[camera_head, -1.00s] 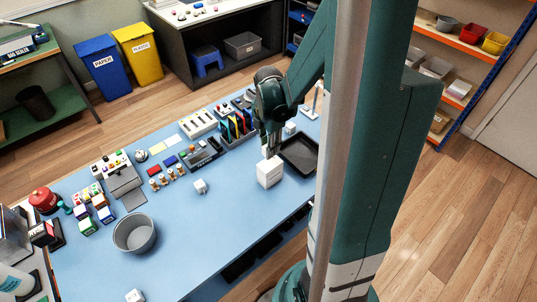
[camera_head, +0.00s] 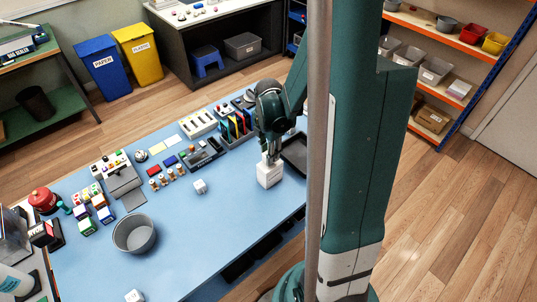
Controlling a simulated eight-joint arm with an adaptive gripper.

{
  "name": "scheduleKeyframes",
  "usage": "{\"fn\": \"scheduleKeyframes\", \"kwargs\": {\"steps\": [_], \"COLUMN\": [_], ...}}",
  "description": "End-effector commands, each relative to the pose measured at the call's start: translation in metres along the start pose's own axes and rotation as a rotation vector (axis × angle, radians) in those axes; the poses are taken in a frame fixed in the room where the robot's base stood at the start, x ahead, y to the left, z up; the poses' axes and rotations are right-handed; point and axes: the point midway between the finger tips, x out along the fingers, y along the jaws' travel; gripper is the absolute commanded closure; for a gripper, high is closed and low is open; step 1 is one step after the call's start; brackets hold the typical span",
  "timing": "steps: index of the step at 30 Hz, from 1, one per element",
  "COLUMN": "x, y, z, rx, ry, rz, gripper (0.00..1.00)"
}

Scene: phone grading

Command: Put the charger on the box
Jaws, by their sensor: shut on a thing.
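The white box (camera_head: 269,177) stands upright on the blue table near its right-hand edge. My gripper (camera_head: 269,158) points down right at the top of the box. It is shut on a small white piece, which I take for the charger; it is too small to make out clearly. It is at the box's top, and I cannot tell whether it rests there. A white charger-like cube (camera_head: 200,186) lies on the table to the left of the box. Another white cube (camera_head: 134,296) lies at the table's front left.
A black tray (camera_head: 296,158) lies just behind the box, partly hidden by my arm. A grey round bin (camera_head: 134,233) stands at the left. Phones in a rack (camera_head: 234,127) and small tools line the back. The table's middle front is clear.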

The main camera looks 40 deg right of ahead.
Motion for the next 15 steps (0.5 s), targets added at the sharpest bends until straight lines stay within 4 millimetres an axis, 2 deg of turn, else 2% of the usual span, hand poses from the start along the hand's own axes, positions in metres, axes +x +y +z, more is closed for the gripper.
{"fn": "scheduleKeyframes", "kwargs": {"steps": [12, 13, 15], "x": [0.0038, 0.0038, 0.003], "y": [0.0, 0.0, 0.0], "z": [0.0, 0.0, 0.0], "rx": [0.0, 0.0, 0.0], "ry": [0.0, 0.0, 0.0], "rz": [0.0, 0.0, 0.0], "gripper": [0.89, 0.75, 0.66]}}
